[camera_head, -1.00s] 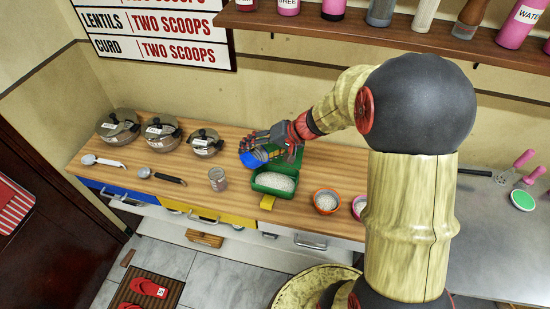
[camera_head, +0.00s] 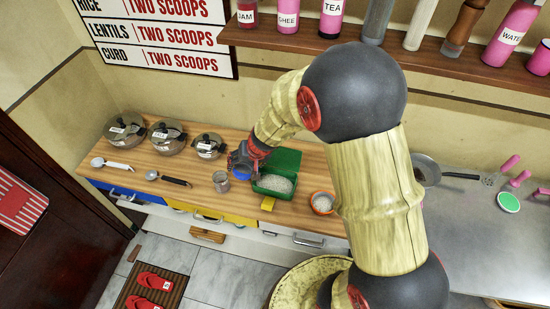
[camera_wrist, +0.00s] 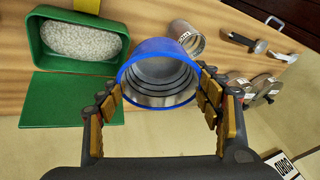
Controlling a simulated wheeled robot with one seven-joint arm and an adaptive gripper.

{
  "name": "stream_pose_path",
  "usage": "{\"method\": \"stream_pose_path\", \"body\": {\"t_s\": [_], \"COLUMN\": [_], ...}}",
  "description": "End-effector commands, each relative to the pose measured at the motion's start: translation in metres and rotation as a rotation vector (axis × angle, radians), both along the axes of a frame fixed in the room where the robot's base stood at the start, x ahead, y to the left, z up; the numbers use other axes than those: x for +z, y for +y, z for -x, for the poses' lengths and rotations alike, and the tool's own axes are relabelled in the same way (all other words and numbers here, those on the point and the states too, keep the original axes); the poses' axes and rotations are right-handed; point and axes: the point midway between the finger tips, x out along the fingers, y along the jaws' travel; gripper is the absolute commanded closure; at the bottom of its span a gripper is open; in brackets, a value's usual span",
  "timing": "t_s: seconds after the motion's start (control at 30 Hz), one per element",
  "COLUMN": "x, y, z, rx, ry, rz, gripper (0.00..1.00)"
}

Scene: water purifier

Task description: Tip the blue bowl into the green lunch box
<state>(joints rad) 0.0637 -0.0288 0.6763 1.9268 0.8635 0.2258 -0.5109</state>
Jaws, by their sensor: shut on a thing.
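The blue bowl (camera_head: 242,174) is in my gripper (camera_head: 245,158), just left of the green lunch box (camera_head: 256,188). In the wrist view the blue bowl (camera_wrist: 160,46) sits between the fingers of my gripper (camera_wrist: 160,100), which are shut on its sides. I see into its grey, ridged inside, and no food shows there. The green lunch box (camera_wrist: 40,44) stands left of the bowl in that view, with its lid (camera_wrist: 70,100) open. White rice-like grains (camera_head: 275,183) fill much of the box. Whether the bowl touches the counter is unclear.
A metal can (camera_head: 221,182) stands close to the bowl's left. Several lidded pots (camera_head: 168,138) and two ladles (camera_head: 168,179) are farther left. An orange bowl of white grains (camera_head: 322,203) is right of the lunch box. A shelf (camera_head: 330,48) with bottles runs above.

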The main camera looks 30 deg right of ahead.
Motion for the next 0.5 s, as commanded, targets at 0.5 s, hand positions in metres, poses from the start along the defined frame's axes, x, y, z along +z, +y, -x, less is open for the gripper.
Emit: {"method": "stream_pose_path", "body": {"t_s": [0.5], "x": [-0.0011], "y": [0.0125], "z": [-0.0013], "rx": [0.003], "ry": [0.02], "rz": [0.104], "gripper": [0.64]}}
